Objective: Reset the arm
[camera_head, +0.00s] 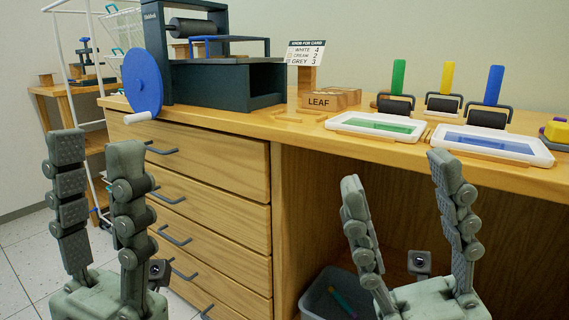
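My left gripper (97,155) is at the lower left of the head view. Its two fingers point up and stand apart, with nothing between them. It is in front of the wooden drawers. My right gripper (396,172) is at the lower right, in front of the desk's open knee space. Its fingers point up and are spread wide, with nothing between them. Neither gripper appears to hold or touch anything. The arms behind the grippers are out of the picture.
A wooden desk (232,117) with drawers (205,165) carries a dark press (225,80) with a blue wheel (142,80), a LEAF block (322,101), a sign (305,53), ink trays (378,125) and rollers (396,103). A grey bin (318,300) stands below. Floor shows at left.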

